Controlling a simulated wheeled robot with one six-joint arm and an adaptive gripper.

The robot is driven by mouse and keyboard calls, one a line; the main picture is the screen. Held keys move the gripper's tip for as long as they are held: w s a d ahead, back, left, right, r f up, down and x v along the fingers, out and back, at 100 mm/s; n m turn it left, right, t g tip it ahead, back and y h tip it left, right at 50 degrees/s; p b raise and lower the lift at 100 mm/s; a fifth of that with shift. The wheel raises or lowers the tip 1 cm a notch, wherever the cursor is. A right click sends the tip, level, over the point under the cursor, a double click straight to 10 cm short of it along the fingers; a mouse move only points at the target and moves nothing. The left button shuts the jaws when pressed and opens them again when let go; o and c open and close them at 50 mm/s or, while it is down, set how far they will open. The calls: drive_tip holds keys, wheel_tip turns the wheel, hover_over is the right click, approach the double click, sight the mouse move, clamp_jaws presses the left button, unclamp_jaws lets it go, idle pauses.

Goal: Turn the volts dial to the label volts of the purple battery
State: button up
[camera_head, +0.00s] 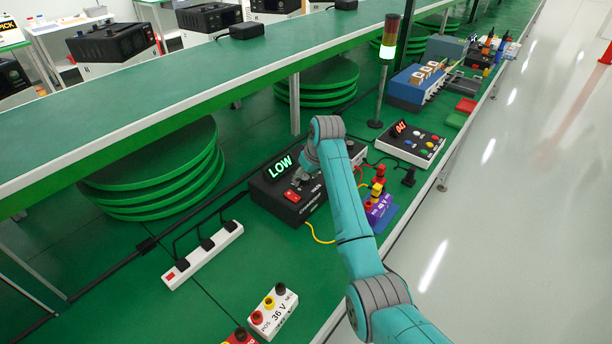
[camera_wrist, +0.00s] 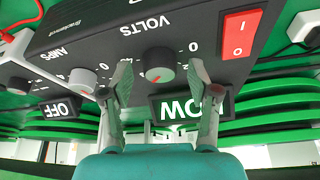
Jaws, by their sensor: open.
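The volts dial (camera_wrist: 155,62) is a grey knob with a red mark on the black power supply (camera_head: 262,198), under the word VOLTS in the wrist view. My gripper (camera_wrist: 161,75) is open, with one finger on each side of the dial; I cannot tell whether they touch it. In the head view my gripper (camera_head: 304,176) is small and partly hidden by my arm. The purple battery (camera_head: 382,208) lies right of my arm, with red and yellow plugs on top; its label is partly hidden and unreadable. The supply's display (camera_head: 280,165) reads LOW.
The amps knob (camera_wrist: 82,80) and red switch (camera_wrist: 240,34) flank the dial. A white 36 V battery (camera_head: 272,314) and a power strip (camera_head: 203,255) lie nearer. A button panel (camera_head: 412,143) and lit signal tower (camera_head: 387,51) stand beyond. A yellow cable runs beside the supply.

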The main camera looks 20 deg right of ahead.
drive_tip(key=c, duration=1.2)
drive_tip(key=shift+o, duration=0.2)
drive_tip(key=shift+m, duration=0.3)
drive_tip(key=m+h, duration=0.2)
drive_tip(key=m, duration=0.2)
drive_tip(key=shift+a, duration=0.15)
drive_tip(key=shift+m+h, duration=0.9)
drive_tip(key=shift+m, duration=1.8)
drive_tip(key=o, duration=1.2)
drive_tip(key=shift+c, duration=0.2)
